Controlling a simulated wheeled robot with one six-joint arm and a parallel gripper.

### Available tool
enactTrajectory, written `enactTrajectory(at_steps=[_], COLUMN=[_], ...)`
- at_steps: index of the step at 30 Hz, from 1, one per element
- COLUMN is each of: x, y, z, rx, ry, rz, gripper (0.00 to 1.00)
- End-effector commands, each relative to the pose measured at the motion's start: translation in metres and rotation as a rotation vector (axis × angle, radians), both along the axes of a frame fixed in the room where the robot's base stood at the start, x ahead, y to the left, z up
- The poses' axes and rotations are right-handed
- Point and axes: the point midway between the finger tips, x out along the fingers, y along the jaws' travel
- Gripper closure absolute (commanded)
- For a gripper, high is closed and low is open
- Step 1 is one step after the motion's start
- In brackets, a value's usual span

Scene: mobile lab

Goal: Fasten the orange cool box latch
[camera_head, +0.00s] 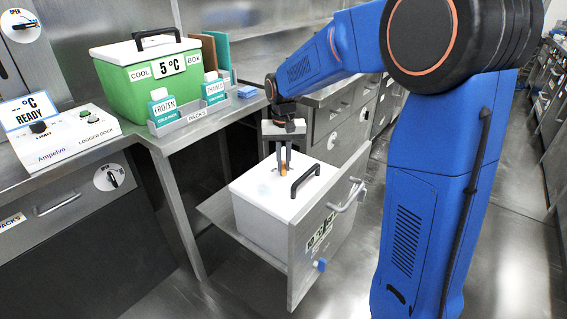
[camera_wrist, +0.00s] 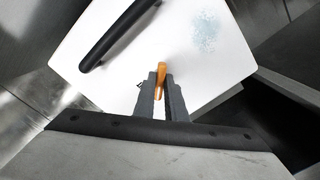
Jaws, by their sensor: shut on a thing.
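The orange latch (camera_wrist: 161,76) is a small tab on the white lid of a cool box (camera_wrist: 215,70). My gripper (camera_wrist: 161,92) is shut on it, with a grey finger on each side. In the head view the latch (camera_head: 284,169) shows as an orange bit between the fingertips of my gripper (camera_head: 283,172), which points down. The white cool box (camera_head: 245,207) sits in a pulled-out steel drawer, its lid down, with a black handle (camera_head: 306,180) beside my fingers. Part of the latch is hidden by the fingers.
The open drawer (camera_head: 300,272) has a bar handle and a blue knob on its front. On the counter stand a green cool box (camera_head: 140,92), a rack of cold packs (camera_head: 190,118) and a logger dock (camera_head: 65,143). The floor at right is clear.

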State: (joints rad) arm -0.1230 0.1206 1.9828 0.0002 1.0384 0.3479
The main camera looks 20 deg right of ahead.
Motion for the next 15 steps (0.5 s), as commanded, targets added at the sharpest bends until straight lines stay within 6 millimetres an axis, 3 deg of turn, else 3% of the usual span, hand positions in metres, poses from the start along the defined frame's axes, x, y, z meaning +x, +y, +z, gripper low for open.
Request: enactTrajectory(at_steps=[15], x=[0.0003], y=[-0.0001], z=[0.0004], rx=[0.001], ry=[-0.001], rz=[-0.468], gripper=[1.0])
